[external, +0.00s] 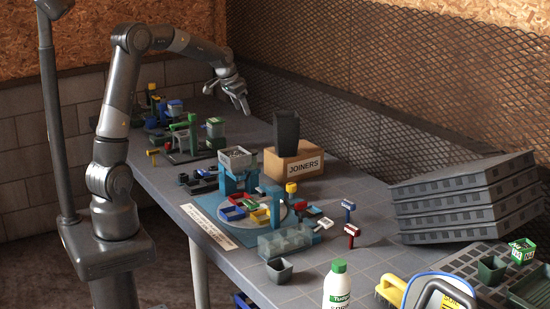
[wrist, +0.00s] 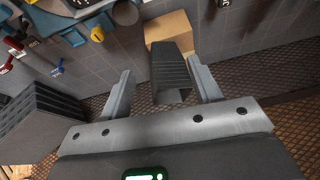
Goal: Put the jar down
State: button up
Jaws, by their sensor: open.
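My gripper (external: 242,106) is open and empty, held above the back part of the bench, behind the cardboard box marked JOINERS. In the wrist view its two fingers (wrist: 158,88) are spread wide.
The JOINERS box (external: 294,167) stands mid-bench near the mesh wall. Stacked grey trays (external: 465,200) and a white bottle (external: 337,287) are at the right. The bench behind the box looks fairly clear.

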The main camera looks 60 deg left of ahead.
jog(key=s+d+r, duration=0.5)
jog(key=s+d, duration=0.3)
jog(key=s, duration=0.1)
jog(key=s+d, duration=0.5)
jog(key=s, duration=0.6)
jog(key=s+d+f+t, duration=0.1)
jog(key=s+d, duration=0.4)
jog(key=s, duration=0.7)
jog(key=shift+f, duration=0.25)
jog(key=shift+o, duration=0.2)
jog(key=shift+s+d, duration=0.1)
